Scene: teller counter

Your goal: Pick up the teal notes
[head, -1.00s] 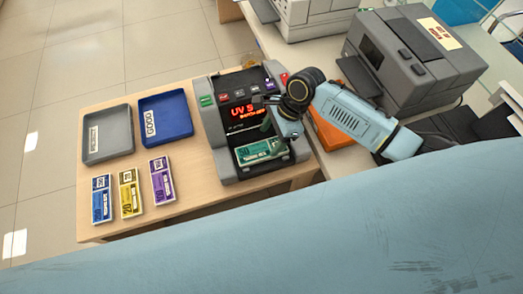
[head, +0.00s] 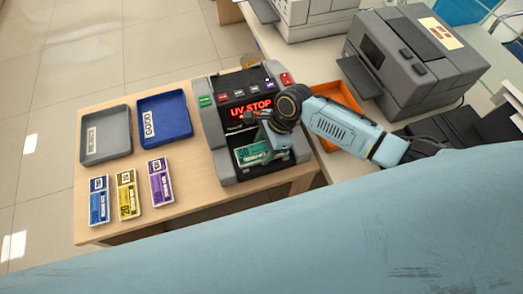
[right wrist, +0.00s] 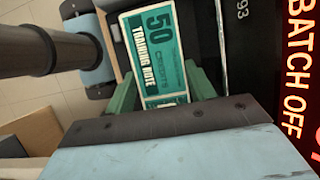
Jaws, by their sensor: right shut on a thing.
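The teal notes (head: 250,154) are at the front tray of the grey counting machine (head: 212,125). In the right wrist view the teal notes (right wrist: 155,50) show "50" and "TRAINING NOTE" on top. My right gripper (head: 268,148) is over the tray and shut on the teal notes, with its green fingers (right wrist: 150,92) at the two sides of the bundle. Whether the notes touch the tray cannot be told. My left gripper is not in view.
Blue, yellow (head: 128,194) and purple (head: 160,182) note bundles lie on the wooden table (head: 190,205). A grey tray (head: 104,155) and a blue tray (head: 165,140) stand behind them. An orange tray (head: 347,98) and a grey printer (head: 415,60) are to the right.

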